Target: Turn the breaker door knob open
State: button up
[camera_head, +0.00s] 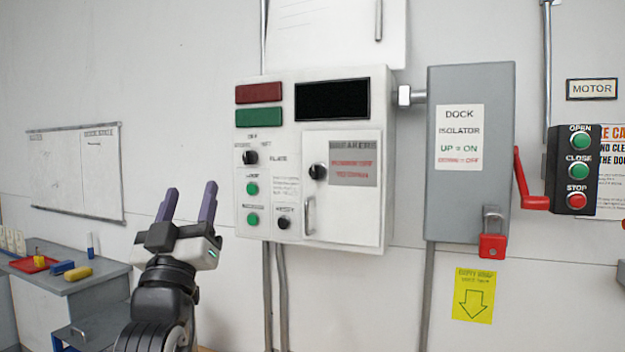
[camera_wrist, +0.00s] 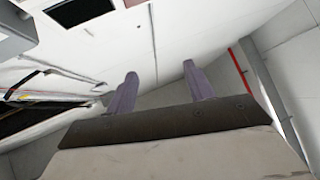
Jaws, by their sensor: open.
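The breaker door (camera_head: 355,215) is a small white door on the right part of a white control panel (camera_head: 283,158) in the head view. It looks shut. Its black round knob (camera_head: 318,172) sits at the upper left of the door, above a metal handle (camera_head: 309,216). A grey label (camera_head: 354,166) with red text is beside the knob. My gripper (camera_head: 188,203) is left of the panel and apart from it, with two purple fingers pointing up. It is open and empty. In the wrist view the fingers (camera_wrist: 158,90) are spread, with nothing between them; the knob is not recognisable there.
Other panel controls include a black selector (camera_head: 249,157) and green buttons (camera_head: 252,188). A grey isolator box (camera_head: 468,200) with a red lever (camera_head: 527,185) and red padlock (camera_head: 492,246) is to the right. A workbench (camera_head: 80,285) stands at lower left. Blank wall separates my gripper from the panel.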

aim_at(313, 176)
jog(key=w+d+f+m+g+h, duration=0.3)
jog(key=w+d+m+g+h, duration=0.25)
jog(key=w+d+h, duration=0.65)
jog(key=w+d+r+y+p, duration=0.1)
jog(key=w+d, duration=0.1)
jog(key=w, duration=0.1)
jog(key=w+d+r+p, duration=0.2)
jog(key=w, duration=0.1)
jog(key=w+d+r+g+y+p, duration=0.1)
jog(key=w+d+p, duration=0.1)
jog(key=w, duration=0.1)
jog(key=shift+r+n+y, duration=0.25)
jog(key=shift+y, duration=0.05)
jog(key=shift+w+d+r, duration=0.1)
jog(key=shift+w+d, duration=0.1)
jog(key=shift+w, duration=0.3)
jog(key=c, duration=1)
